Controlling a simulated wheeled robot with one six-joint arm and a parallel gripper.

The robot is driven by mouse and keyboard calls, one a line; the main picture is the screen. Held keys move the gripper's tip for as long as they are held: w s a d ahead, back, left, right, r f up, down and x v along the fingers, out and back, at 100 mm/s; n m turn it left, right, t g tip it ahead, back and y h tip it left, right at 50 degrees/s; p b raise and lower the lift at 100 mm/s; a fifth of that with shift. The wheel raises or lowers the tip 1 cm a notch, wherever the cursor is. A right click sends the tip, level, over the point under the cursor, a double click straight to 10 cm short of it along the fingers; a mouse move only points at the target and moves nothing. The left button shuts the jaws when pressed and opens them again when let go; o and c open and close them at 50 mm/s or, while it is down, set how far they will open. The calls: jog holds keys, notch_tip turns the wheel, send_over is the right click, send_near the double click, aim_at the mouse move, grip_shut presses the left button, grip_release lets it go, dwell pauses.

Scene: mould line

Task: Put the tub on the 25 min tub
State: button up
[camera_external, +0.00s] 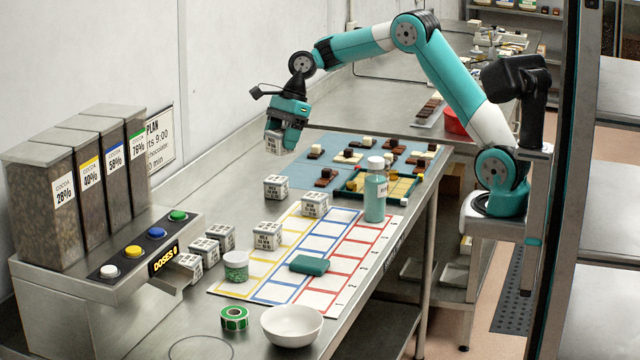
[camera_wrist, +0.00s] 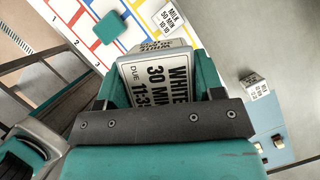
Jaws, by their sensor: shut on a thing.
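My gripper (camera_external: 279,140) is shut on a white tub with black print (camera_external: 276,147), held above the bench. In the wrist view my gripper (camera_wrist: 157,95) has this tub (camera_wrist: 155,78) between its fingers; its label reads WHITE 30 MIN and DUE 11:3-something. Below it in the outside view stands a similar tub (camera_external: 274,188), apart from it. Two more tubs stand at the grid sheet, one at its left edge (camera_external: 268,236) and one on its far end (camera_external: 314,205). A tub labelled MILK 50 MIN shows in the wrist view (camera_wrist: 172,18). I cannot read which tub says 25 min.
Several tubs (camera_external: 220,235) stand by the dispenser (camera_external: 100,275). A bowl (camera_external: 292,326) is nearer. Chocolates lie on a blue mat (camera_external: 300,177).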

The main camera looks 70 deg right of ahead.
jog(key=s+d+r+m+t+h, duration=0.1)
jog(key=d+r+m, duration=0.15)
jog(key=d, duration=1.55)
send_over(309, 197)
jog(key=s+d, duration=0.1)
jog(key=shift+m, duration=0.45)
notch_tip(309, 197, down, 16)
jog(key=shift+d+r, duration=0.15)
jog(key=shift+r, duration=0.05)
jog(key=shift+f+p, duration=0.45)
jog(key=shift+f, duration=2.1)
jog(key=o, duration=1)
jog(key=shift+f, duration=0.15)
